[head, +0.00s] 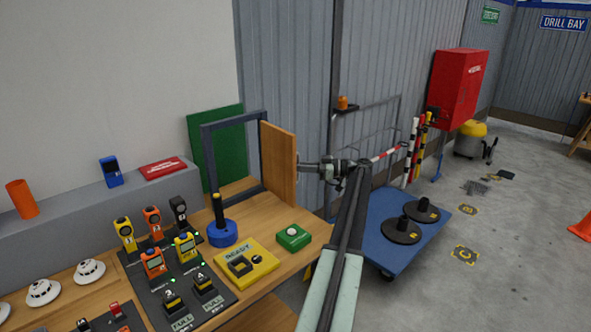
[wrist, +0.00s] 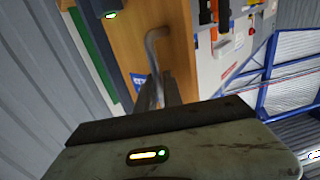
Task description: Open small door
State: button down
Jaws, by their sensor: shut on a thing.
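The small door is a wooden panel (head: 279,163) at the right post of a dark grey frame (head: 204,160) on the wooden bench. It stands swung out from the frame, which is open to the left of it. My gripper (head: 301,168) is at the panel's right side. In the wrist view the wooden panel (wrist: 125,45) fills the upper middle, with a bent grey handle (wrist: 153,48) on it. My gripper's fingers (wrist: 157,92) are shut on the lower part of the handle. The exact contact is partly hidden by the gripper body.
A blue base with a black post (head: 222,232), a yellow box (head: 246,264) and a green button box (head: 293,237) stand on the bench near the frame. A green panel (head: 216,150) is behind it. A blue cart (head: 385,247) stands right of the bench, beside my arm.

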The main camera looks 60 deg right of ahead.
jog(key=shift+a+f, duration=0.15)
jog(key=shift+a, duration=0.05)
